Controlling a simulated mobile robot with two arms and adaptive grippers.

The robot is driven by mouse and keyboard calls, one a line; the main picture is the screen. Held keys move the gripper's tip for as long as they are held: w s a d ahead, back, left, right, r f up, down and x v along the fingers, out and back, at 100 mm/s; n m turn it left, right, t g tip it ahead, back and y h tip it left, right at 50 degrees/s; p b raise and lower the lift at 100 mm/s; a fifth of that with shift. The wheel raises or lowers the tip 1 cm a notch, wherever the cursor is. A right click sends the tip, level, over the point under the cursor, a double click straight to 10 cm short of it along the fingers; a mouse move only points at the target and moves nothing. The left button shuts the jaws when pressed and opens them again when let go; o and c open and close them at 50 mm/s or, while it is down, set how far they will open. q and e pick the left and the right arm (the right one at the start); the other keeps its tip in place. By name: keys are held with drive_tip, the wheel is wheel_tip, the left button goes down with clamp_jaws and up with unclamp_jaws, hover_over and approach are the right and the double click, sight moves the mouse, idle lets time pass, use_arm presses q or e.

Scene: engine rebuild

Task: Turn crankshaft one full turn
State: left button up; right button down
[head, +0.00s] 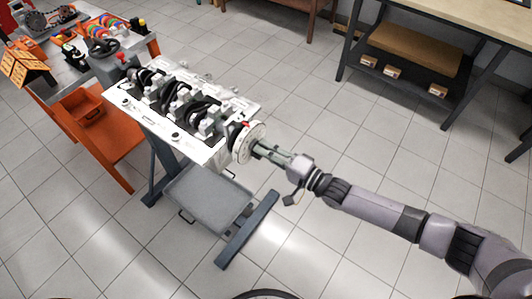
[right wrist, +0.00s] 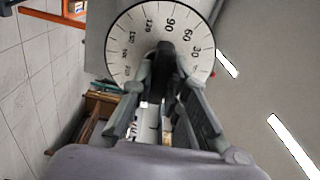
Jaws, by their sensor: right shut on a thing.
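The engine block (head: 213,152) is a white block on a grey stand, with the dark crankshaft (head: 172,97) lying along its open top. A white degree wheel (head: 243,144) stands at the block's right end; in the right wrist view its printed numbers (right wrist: 130,35) face me. A small red pointer (head: 246,124) shows at its upper rim. My right gripper (head: 264,151) reaches in from the right and is shut on the dark crankshaft end (right wrist: 165,62) at the wheel's centre. The fingers partly hide that end. My left gripper is not in view.
A grey tray (head: 205,203) sits low under the block, beside the stand's foot (head: 247,230). An orange tool cart (head: 110,150) stands close on the left. A workbench (head: 470,20) is at the upper right. The tiled floor around my right arm is clear.

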drive_tip(key=shift+f+m+b, duration=0.2)
drive_tip(key=shift+m+b, duration=2.7)
drive_tip(key=shift+m, duration=1.6)
drive_tip(key=c, duration=1.6)
unclamp_jaws()
drive_tip(key=shift+r, duration=0.1)
drive_tip(key=v, duration=1.2)
